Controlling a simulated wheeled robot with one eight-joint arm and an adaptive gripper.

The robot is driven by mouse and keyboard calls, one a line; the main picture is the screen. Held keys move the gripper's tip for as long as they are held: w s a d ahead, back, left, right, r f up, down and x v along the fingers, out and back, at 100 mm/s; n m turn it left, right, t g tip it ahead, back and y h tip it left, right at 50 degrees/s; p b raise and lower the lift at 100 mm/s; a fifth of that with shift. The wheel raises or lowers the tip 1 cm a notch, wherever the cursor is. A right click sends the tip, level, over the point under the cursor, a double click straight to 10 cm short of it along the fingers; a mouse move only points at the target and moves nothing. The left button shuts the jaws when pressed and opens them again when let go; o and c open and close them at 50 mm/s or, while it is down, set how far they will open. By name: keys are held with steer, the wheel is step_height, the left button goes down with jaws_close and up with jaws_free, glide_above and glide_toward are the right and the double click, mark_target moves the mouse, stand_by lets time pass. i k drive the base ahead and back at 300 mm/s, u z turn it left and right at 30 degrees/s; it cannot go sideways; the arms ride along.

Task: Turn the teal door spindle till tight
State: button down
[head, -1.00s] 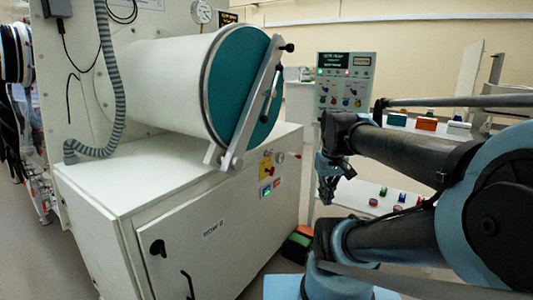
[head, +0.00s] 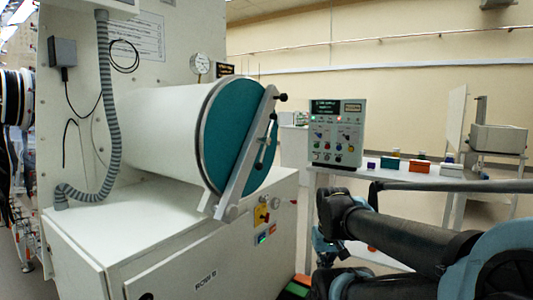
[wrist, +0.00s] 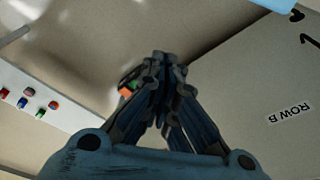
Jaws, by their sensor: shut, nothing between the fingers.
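The teal door (head: 228,125) closes the round end of a white cylinder on a cabinet. A grey bar (head: 240,180) crosses it diagonally, with a black knob (head: 282,97) at its upper end. A slim handle with dark ends, apparently the spindle handle (head: 264,150), stands out at the bar's middle. My gripper (wrist: 168,58) is shut and empty in the wrist view, with its fingertips together. In the head view, my gripper (head: 323,245) is partly hidden by my arm, to the right of and below the door, apart from it. The wrist view shows no door.
A control panel (head: 338,132) and a white bench with small coloured boxes (head: 420,167) are behind my arm. A ribbed hose (head: 112,110) hangs at left.

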mark_target(266, 141)
steer(key=z, duration=1.1)
steer(key=k, duration=0.85)
steer(key=u, duration=0.65)
